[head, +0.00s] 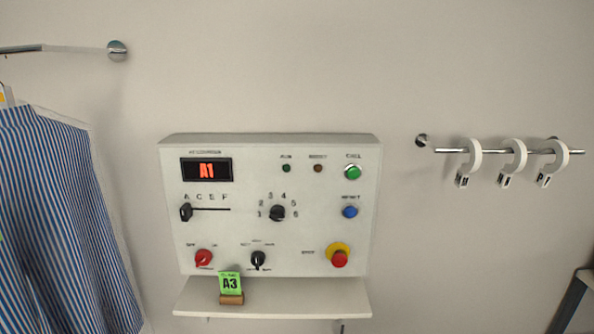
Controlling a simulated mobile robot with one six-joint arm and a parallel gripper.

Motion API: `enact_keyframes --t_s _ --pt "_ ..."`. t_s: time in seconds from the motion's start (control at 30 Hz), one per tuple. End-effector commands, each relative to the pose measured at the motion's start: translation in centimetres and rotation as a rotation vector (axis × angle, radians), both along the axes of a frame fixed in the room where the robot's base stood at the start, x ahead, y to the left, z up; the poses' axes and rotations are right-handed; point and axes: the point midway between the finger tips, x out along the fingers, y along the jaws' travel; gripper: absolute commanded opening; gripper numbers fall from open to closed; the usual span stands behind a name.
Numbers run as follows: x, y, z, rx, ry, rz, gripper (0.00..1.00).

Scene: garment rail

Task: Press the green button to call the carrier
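The green button (353,172) sits at the upper right of a white control panel (320,235) on the wall, under a small label. The panel's display (206,169) shows A1 in red. A green card (230,284) reading A3 stands in a small wooden holder (231,298) on the shelf below the panel. My gripper is not in view.
The panel also has a blue button (350,212), a red stop button on yellow (339,257), a slider (186,212) and several knobs. A shelf (290,299) juts out below. Striped garments (60,220) hang left; white rings (514,160) hang on a right rail.

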Motion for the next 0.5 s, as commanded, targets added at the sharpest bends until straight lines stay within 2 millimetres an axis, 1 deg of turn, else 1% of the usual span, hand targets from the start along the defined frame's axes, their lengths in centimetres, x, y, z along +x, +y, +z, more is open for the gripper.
enact_keyframes --t_s 0.03,0.17,0.2,0.27,0.3,0.33,0.5 --pt "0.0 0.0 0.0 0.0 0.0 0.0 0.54" --pt "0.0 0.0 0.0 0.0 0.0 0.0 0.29" --pt "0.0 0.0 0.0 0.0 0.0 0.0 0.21" --pt "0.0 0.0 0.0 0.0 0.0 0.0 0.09" --pt "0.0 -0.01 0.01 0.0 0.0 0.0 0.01" --pt "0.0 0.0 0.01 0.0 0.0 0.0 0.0" --pt "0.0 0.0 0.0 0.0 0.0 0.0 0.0"
